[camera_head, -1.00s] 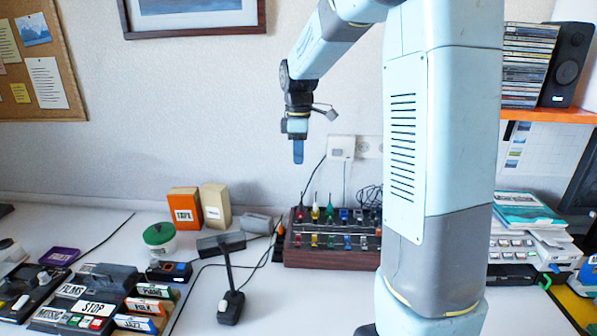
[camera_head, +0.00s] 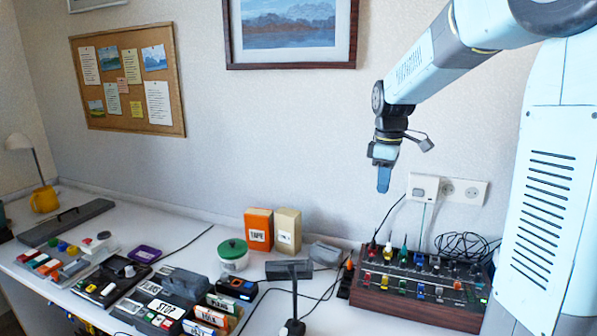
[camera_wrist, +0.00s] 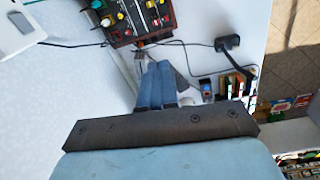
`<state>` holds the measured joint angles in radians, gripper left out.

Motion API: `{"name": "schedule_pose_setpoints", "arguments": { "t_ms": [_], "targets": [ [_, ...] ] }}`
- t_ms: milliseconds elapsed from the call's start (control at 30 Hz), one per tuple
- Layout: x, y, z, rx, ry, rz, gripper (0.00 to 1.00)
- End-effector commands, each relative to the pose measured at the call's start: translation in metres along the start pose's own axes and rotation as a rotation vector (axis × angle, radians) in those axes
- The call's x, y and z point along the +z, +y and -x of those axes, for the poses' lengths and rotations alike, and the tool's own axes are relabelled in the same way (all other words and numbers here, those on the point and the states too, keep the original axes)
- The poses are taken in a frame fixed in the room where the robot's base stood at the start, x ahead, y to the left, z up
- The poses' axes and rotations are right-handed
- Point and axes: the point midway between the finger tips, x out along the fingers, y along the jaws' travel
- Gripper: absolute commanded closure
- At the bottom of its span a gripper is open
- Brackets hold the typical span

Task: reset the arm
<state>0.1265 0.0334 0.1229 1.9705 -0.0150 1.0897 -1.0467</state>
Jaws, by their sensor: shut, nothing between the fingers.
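My gripper (camera_head: 384,178) hangs from my raised arm in the head view, fingers pointing down. It is shut and empty, in front of the wall and above the back of the desk. In the wrist view its blue fingers (camera_wrist: 156,86) lie together over the desk, and nothing shows between them. It touches no object that I can see.
A mixer with coloured knobs (camera_head: 422,285) stands below and right of my gripper. A socket strip (camera_head: 447,189) is on the wall. Cables cross the desk.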

Motion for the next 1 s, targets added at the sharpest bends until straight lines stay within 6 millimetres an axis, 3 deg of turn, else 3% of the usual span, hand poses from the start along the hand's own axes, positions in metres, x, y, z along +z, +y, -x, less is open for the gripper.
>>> {"name": "schedule_pose_setpoints", "arguments": {
  "t_ms": [100, 433, 700, 1000],
  "targets": [
    [0.011, -0.024, 0.017, 0.042, 0.018, -0.096, 1.00],
    [0.044, -0.087, 0.046, 0.137, 0.093, -0.379, 1.00],
    [0.072, -0.138, 0.056, 0.193, 0.183, -0.606, 1.00],
    [0.103, -0.190, 0.054, 0.226, 0.307, -0.855, 1.00]
  ]
}}
